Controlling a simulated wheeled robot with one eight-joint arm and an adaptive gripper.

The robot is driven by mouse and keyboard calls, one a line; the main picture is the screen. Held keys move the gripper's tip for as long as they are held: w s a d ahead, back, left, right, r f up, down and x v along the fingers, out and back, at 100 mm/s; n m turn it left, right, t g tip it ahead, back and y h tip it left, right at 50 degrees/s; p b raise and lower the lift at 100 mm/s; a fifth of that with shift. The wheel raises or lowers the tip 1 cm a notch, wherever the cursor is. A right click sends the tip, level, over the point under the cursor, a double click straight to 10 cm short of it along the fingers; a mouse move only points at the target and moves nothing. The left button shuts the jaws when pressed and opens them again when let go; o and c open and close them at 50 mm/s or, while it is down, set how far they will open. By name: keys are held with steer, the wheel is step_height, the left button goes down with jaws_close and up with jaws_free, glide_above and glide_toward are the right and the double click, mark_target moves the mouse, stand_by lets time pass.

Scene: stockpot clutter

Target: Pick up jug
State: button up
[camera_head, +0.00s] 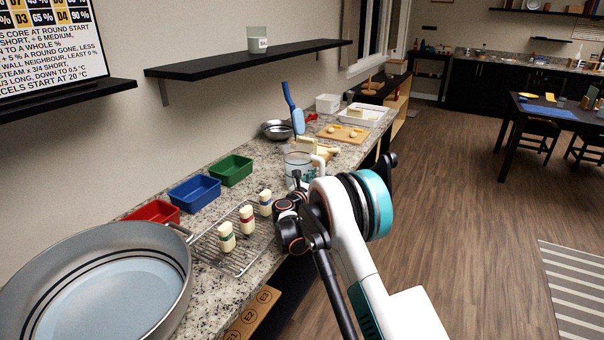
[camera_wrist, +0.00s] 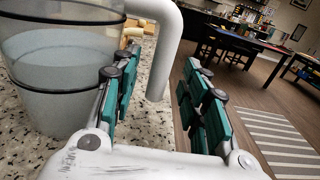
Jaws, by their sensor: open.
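The jug (camera_head: 298,166) is a clear container with dark bands and a white handle, standing on the speckled counter. In the wrist view the jug (camera_wrist: 62,75) fills the left side, with pale contents inside. Its white handle (camera_wrist: 163,55) curves out to the right and hangs down between my fingers. My gripper (camera_wrist: 160,92) is open, with teal finger pads on both sides of the handle. The left fingers are between the jug's body and the handle, as seen there. I cannot tell whether any finger touches it. In the head view my arm partly hides the jug's lower part.
A wire rack (camera_head: 232,256) with several banded pale pieces stands in front of the jug. Red (camera_head: 153,212), blue (camera_head: 195,193) and green (camera_head: 231,170) bins line the wall side. A large pot (camera_head: 181,300) is nearest. A cutting board (camera_head: 343,134) lies behind the jug.

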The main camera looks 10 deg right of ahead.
steer(key=shift+b+x, duration=0.3)
steer(key=shift+x, duration=0.9)
jaws_close()
steer(key=shift+r, duration=0.3)
